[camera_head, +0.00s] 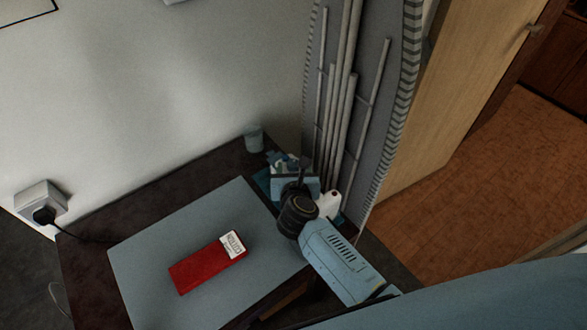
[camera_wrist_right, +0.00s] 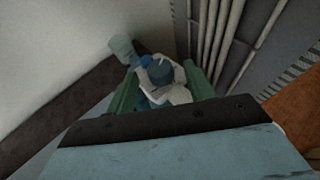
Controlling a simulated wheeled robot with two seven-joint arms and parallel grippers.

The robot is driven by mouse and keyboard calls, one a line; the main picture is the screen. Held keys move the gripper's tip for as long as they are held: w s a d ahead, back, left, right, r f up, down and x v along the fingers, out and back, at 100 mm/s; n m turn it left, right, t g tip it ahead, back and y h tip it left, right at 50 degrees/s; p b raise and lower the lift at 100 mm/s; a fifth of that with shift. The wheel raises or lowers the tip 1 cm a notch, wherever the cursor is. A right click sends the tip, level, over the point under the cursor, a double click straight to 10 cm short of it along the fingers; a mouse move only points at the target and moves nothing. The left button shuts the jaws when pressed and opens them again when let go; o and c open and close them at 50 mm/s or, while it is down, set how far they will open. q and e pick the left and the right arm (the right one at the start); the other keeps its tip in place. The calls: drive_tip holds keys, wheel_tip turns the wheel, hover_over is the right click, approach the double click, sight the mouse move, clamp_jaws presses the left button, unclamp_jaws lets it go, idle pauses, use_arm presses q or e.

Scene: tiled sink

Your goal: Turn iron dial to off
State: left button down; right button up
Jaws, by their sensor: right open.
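The iron shows best in the right wrist view as a white body (camera_wrist_right: 176,93) with a teal round dial (camera_wrist_right: 158,72) that bears a small pale mark. My right gripper (camera_wrist_right: 160,68) is open, its two green fingers on either side of the dial, with no clear contact visible. In the head view my right gripper (camera_head: 288,168) reaches down over the iron at the table's back right corner. It hides most of the iron there, and the dial's setting cannot be read. My left gripper is not in view.
A red box (camera_head: 207,264) with a white label lies on a grey-blue mat (camera_head: 145,262) on the dark table. A small blue cup (camera_head: 254,139) stands at the back edge. A plug sits in a wall socket (camera_head: 40,203).

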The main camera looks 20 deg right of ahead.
drive_tip(key=shift+w+d+f, duration=0.1)
drive_tip(key=shift+w, duration=0.15)
